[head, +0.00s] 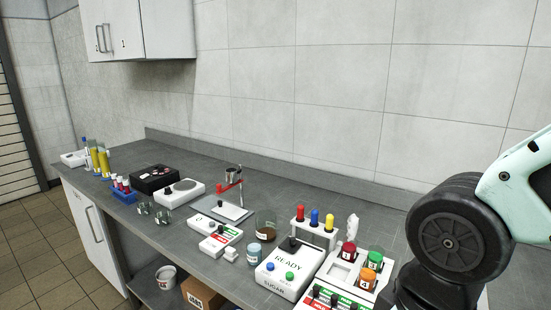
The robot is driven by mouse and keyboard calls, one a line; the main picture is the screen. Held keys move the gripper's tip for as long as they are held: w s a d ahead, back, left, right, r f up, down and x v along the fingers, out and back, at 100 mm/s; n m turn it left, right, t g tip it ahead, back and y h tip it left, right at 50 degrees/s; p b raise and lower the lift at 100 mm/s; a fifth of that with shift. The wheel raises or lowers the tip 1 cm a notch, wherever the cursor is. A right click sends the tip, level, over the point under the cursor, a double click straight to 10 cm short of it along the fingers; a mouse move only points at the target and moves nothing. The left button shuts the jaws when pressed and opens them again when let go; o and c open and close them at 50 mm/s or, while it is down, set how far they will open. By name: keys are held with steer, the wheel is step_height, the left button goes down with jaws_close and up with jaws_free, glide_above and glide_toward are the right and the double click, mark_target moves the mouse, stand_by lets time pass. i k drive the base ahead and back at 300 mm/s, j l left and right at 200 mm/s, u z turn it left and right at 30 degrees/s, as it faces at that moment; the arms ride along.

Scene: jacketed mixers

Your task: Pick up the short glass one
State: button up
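Two small clear glass beakers stand near the counter's front edge, left of centre in the head view: one (143,208) on the left and one (162,215) just right of it. A wider short glass beaker (265,226) with brown contents stands further right, behind a small blue-grey labelled jar (254,254). Taller glass cylinders with yellow contents (104,163) stand at the far left. I cannot tell which of the low glasses is the one named. My arm shows at the right edge; my gripper is not in view.
The grey counter (180,228) also bears a blue tube rack (123,197), a black device (154,179), a white hotplate (180,193), a red-clamped stand (231,187), a READY box (287,267) and a rack of coloured-cap bottles (349,272). A wall cupboard (160,30) hangs at upper left.

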mark_target(349, 253)
steer(key=i+j+z, duration=0.2)
steer(key=z, duration=0.15)
steer(key=i+j+z, duration=0.15)
steer(key=j+z, duration=0.2)
steer(key=i+j+z, duration=0.1)
steer(key=j+z, duration=0.25)
steer(key=j, duration=0.1)
